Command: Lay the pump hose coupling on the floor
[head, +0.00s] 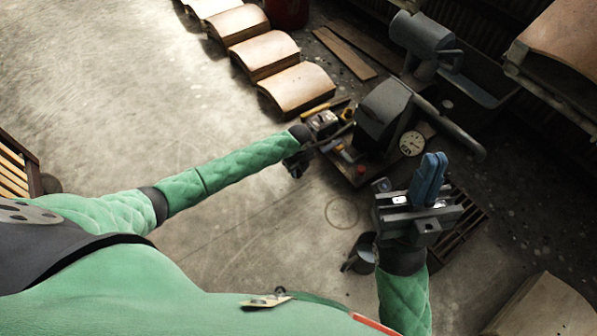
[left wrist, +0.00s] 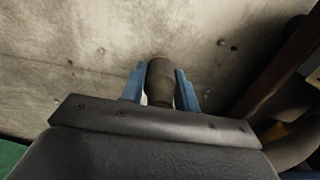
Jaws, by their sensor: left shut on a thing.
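The pump hose coupling (left wrist: 160,78) shows in the left wrist view as a short, dark, rounded cylinder. My left gripper (left wrist: 158,88) is shut on it, with one blue finger on each side. Pale concrete floor shows behind it. In the head view my left gripper (head: 297,164) is at the end of the green arm, beside the near left edge of the pump's base; its fingers and the coupling cannot be made out there. My right gripper (head: 429,177) stands at the right with its blue fingers together and nothing seen between them.
A dark pump (head: 383,116) with a round gauge (head: 412,143) stands on a cluttered base just right of my left gripper. A dark cup-like object (head: 361,254) is on the floor near my right arm. Curved tan blocks (head: 297,86) line the back. Open floor (head: 110,110) lies left.

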